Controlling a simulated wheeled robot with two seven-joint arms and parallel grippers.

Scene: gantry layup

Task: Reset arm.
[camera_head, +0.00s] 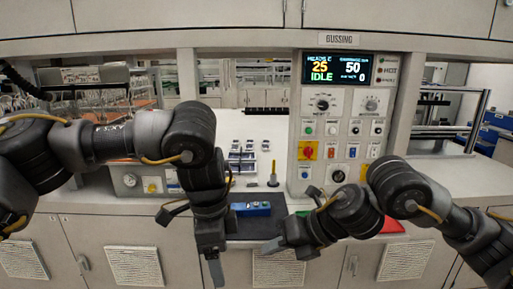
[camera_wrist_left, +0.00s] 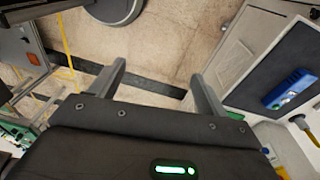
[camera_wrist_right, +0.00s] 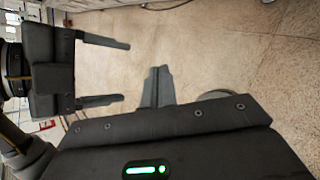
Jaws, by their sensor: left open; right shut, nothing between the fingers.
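My left gripper (camera_head: 190,248) hangs in front of the counter, pointing down. In the left wrist view its two fingers (camera_wrist_left: 160,75) stand wide apart with only floor between them. My right gripper (camera_head: 276,250) is at the counter's front edge, right of the left one. In the right wrist view its fingers (camera_wrist_right: 158,85) are together and hold nothing. My left gripper also shows at the left of that view (camera_wrist_right: 118,72), its fingers apart. The two grippers do not touch.
A blue device (camera_head: 252,208) lies on a dark mat (camera_head: 264,226), just behind the grippers; it also shows in the left wrist view (camera_wrist_left: 290,88). A control panel (camera_head: 340,125) reading IDLE stands behind. A yellow-tipped tool (camera_head: 272,180) stands upright near the mat. Cabinets (camera_head: 130,250) are below.

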